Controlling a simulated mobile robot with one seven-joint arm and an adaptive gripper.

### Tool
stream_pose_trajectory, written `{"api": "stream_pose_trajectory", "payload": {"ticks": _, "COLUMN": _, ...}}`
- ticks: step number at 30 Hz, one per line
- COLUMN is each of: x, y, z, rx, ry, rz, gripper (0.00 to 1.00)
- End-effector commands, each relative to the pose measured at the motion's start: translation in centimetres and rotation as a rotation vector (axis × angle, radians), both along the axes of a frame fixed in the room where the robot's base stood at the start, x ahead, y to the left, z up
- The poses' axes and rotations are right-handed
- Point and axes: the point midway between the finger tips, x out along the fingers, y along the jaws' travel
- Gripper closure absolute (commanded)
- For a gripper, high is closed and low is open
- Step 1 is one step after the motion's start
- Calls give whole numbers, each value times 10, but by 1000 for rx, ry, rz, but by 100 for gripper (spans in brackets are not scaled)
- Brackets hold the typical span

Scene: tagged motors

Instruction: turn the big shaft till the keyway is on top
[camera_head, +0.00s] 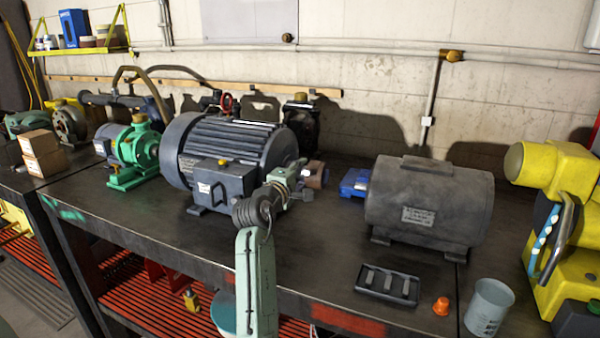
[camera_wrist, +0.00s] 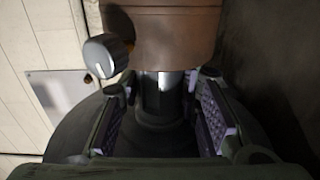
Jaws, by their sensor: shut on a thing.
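The big motor (camera_head: 222,140) is dark blue-grey with a ribbed housing and stands at the middle of the bench. My gripper (camera_head: 300,178) is at its right end, beside a brown round part (camera_head: 316,175). In the wrist view, my gripper (camera_wrist: 158,122) has its two pads on either side of the grey metal shaft (camera_wrist: 165,95) and is shut on it. The brown part (camera_wrist: 165,35) sits on the shaft beyond the fingers. A pale strip runs along the shaft; I cannot tell whether it is the keyway or a reflection.
A grey motor (camera_head: 430,205) stands to the right, with a blue part (camera_head: 354,183) at its left end. A green pump (camera_head: 135,150) is left.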

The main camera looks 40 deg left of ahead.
Motion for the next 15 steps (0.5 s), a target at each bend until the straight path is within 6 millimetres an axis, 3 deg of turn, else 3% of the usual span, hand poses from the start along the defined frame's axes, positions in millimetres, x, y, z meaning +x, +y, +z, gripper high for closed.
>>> {"api": "stream_pose_trajectory", "payload": {"ticks": 15, "x": 1, "y": -1, "z": 3, "rx": -89, "ry": 375, "rz": -2, "gripper": 97}}
